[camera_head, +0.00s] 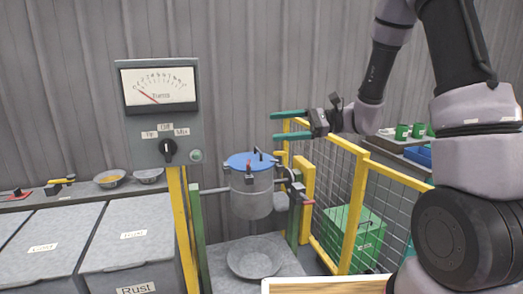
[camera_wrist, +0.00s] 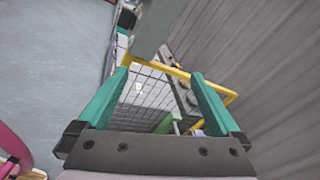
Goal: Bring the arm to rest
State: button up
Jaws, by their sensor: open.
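My gripper (camera_head: 290,126) is at the end of my arm, which comes in from the right of the head view. Its two green fingers point left and are apart, with nothing between them. It hangs in the air in front of the grey wall, above and right of a grey pot with a blue lid (camera_head: 250,192). In the wrist view the open fingers (camera_wrist: 156,92) frame a yellow-edged mesh fence (camera_wrist: 143,88).
A panel with a dial (camera_head: 159,86) and a black knob stands at left. A grey pan (camera_head: 254,258) sits below the pot. Grey bins (camera_head: 130,235) stand at lower left. A yellow mesh fence (camera_head: 359,212) encloses a green crate (camera_head: 352,240). Green cups (camera_head: 402,131) stand behind my arm.

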jog(key=s+d+r+n+h, duration=0.4)
jog(key=s+d+n+h, duration=0.25)
jog(key=s, duration=0.55)
jog(key=s+d+r+n+t+h, duration=0.1)
jog(key=d+r+t+h, duration=0.2)
jog(key=d, duration=0.3)
jog(key=s+d+r+n+t+h, duration=0.1)
jog(key=s+d+r+t+h, duration=0.1)
jog(key=d+r+t+h, duration=0.1)
jog(key=d+t+h, duration=0.1)
jog(key=d+h, duration=0.1)
jog(key=d, duration=0.1)
jog(key=shift+s+d+r, duration=0.2)
jog(key=shift+s+d, duration=0.05)
jog(key=shift+d, duration=0.1)
